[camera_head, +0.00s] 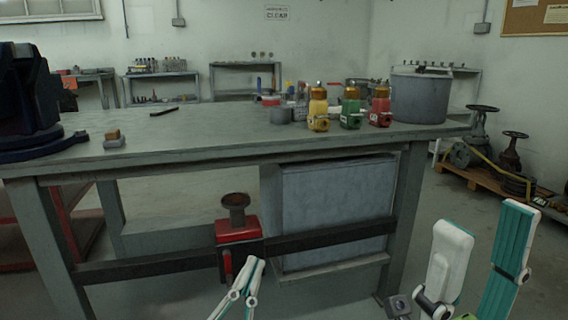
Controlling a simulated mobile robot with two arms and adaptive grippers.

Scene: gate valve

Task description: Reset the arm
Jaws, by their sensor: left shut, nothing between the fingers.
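My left gripper (258,263) is at the bottom centre, its white fingers pointing up and meeting at the tips, with nothing between them. Behind its tips is a red gate valve (238,232) with a rusty round top (236,203), mounted at the dark bar of the workbench. A red handle (228,266) hangs below the valve, just left of the fingertips. I cannot tell the depth gap between gripper and valve. My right gripper (484,232) is at the lower right, close to the camera. Its white and teal fingers point up and stand apart, with nothing seen between them.
The grey workbench (205,140) spans the view. On it are yellow (318,108), green (351,108) and red (380,107) valves, a grey bucket (420,97) and a small block (112,138). A grey cabinet (335,210) stands underneath. A pallet (480,172) holds rusty valves at right.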

